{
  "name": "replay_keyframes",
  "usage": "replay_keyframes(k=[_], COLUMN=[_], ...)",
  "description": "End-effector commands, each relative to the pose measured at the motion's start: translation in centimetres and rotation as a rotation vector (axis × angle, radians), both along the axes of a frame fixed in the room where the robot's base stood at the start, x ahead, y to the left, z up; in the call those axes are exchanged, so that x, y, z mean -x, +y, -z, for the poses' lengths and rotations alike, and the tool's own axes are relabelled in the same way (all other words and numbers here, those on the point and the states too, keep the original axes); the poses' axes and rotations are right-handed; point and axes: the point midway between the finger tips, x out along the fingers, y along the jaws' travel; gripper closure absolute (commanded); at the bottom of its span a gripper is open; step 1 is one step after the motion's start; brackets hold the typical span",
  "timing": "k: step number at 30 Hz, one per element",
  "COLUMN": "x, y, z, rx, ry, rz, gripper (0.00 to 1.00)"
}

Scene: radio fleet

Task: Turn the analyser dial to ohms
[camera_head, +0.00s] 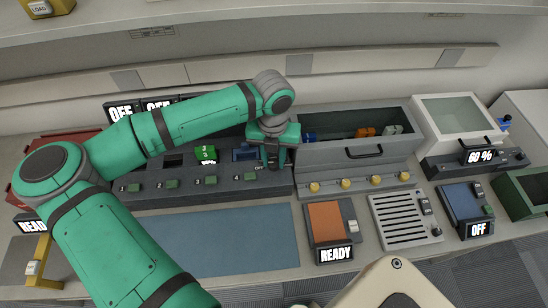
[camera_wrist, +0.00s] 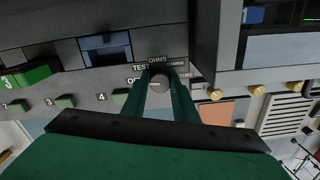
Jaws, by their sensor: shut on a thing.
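The analyser dial (camera_wrist: 159,84) is a round grey knob on the dark front panel, seen in the wrist view. Labels around it read OFF at its left, TEST at upper left, OHMS (camera_wrist: 157,59) above and what looks like STORE at right; another label is too small to read. A pale mark shows on the knob's left side, toward OFF, but I cannot read its pointing surely. My gripper (camera_wrist: 160,76) has a green finger on each side of the knob, shut on it. In the head view my gripper (camera_head: 272,157) hides the dial.
The dark console (camera_head: 225,192) has several green buttons left of the dial. An orange pad (camera_head: 325,222) marked READY and a slotted grille (camera_head: 402,218) lie in front. The blue mat (camera_head: 215,240) is clear.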

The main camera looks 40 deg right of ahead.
Motion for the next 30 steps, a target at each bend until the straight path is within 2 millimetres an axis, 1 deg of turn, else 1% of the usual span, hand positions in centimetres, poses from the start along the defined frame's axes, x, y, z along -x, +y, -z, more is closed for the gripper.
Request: replay_keyframes(k=[8,30], x=[-0.01,-0.17], y=[-0.01,0.19], z=[-0.1,-0.09], rx=[-0.002,0.002], ry=[-0.001,-0.003], rz=[0.22,0.917], gripper=[0.96,0.96])
